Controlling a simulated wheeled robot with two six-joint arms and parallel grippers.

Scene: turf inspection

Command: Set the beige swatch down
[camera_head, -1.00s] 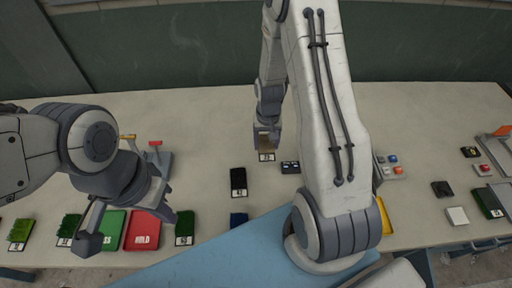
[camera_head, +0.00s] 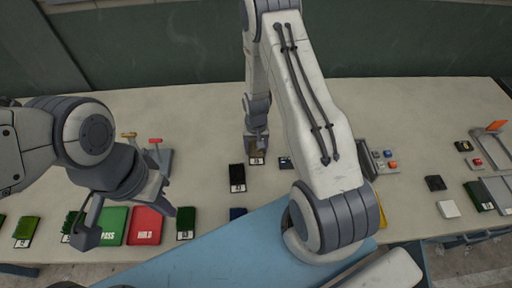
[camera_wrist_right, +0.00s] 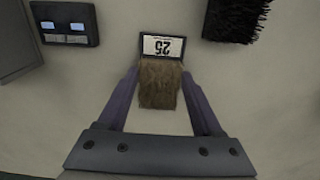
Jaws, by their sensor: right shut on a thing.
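The beige swatch (camera_wrist_right: 159,86) is a tan, fuzzy piece with a dark-edged white label reading 25. It sits between the two fingers of my right gripper (camera_wrist_right: 160,92), which is shut on it. In the head view the swatch (camera_head: 257,154) shows under my right gripper (camera_head: 257,138), low over the table or on it; I cannot tell which. My left gripper (camera_head: 128,222) hangs empty at the left, above the green and red pads, with its fingers apart.
A black swatch (camera_head: 237,178) lies just left of the beige one. A small dark device (camera_head: 285,162) is close on its right. A green pad (camera_head: 112,226) and a red HOLD pad (camera_head: 147,226) lie at the front left. The table behind is clear.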

